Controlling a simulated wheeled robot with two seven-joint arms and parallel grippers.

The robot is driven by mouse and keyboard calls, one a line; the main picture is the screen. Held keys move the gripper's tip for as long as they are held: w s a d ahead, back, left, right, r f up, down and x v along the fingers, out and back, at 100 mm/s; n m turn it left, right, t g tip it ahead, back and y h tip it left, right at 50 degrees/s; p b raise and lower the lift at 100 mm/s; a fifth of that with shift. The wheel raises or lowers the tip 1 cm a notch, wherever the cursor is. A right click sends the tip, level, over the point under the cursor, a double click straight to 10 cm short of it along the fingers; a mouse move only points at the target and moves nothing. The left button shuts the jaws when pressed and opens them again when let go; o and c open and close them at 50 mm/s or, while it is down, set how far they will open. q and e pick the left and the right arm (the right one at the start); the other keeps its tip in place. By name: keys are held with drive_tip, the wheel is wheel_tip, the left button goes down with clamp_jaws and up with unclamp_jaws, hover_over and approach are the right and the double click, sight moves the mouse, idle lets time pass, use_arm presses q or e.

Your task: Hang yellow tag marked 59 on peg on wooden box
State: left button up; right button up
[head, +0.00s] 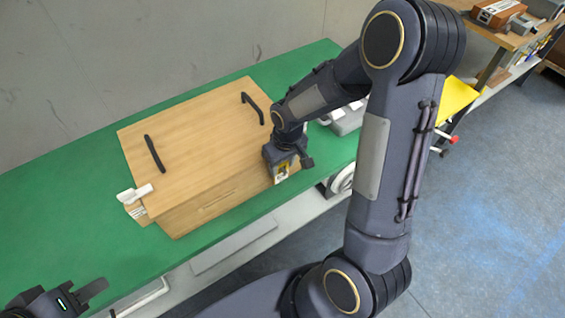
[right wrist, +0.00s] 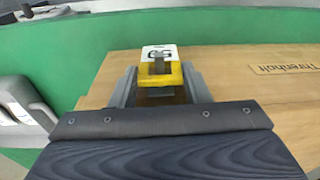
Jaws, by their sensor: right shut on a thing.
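The wooden box (head: 205,135) sits on a green table, with two black handles on its lid. My right gripper (head: 283,172) is at the box's right front side, shut on the yellow tag (head: 282,168). In the right wrist view the yellow tag (right wrist: 148,83) is between the fingers, with a white part bearing dark marks that are partly covered. A grey strip crosses the marks. The peg cannot be made out clearly, nor whether the tag touches the box. My left gripper (head: 85,293) is at the lower left, away from the box; its opening is unclear.
A grey device (head: 345,118) stands right of the box. The green table (head: 60,210) is clear on the left. A label reading Threnholt (right wrist: 285,69) is on the wood.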

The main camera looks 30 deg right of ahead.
drive_tip(key=o, duration=1.5)
drive_tip(key=r, duration=0.7)
drive_tip(key=shift+s+d, duration=0.15)
drive_tip(key=shift+s, duration=0.15)
drive_tip(key=shift+s+r, duration=0.1)
drive_tip(key=shift+r, duration=0.3)
drive_tip(key=s+a+r+m+t+y, duration=0.1)
drive_tip(key=s+r, duration=0.2)
drive_tip(key=s, duration=0.2)
drive_tip(key=s+a+r+m+t+y, duration=0.1)
drive_tip(key=s+a+r+t, duration=0.1)
drive_tip(key=s, duration=0.4)
drive_tip(key=s+a+r+m+t+y, duration=0.1)
drive_tip(key=s+r, duration=0.4)
drive_tip(key=s, duration=0.1)
drive_tip(key=shift+a+t, duration=0.2)
drive_tip(key=shift+t, duration=0.1)
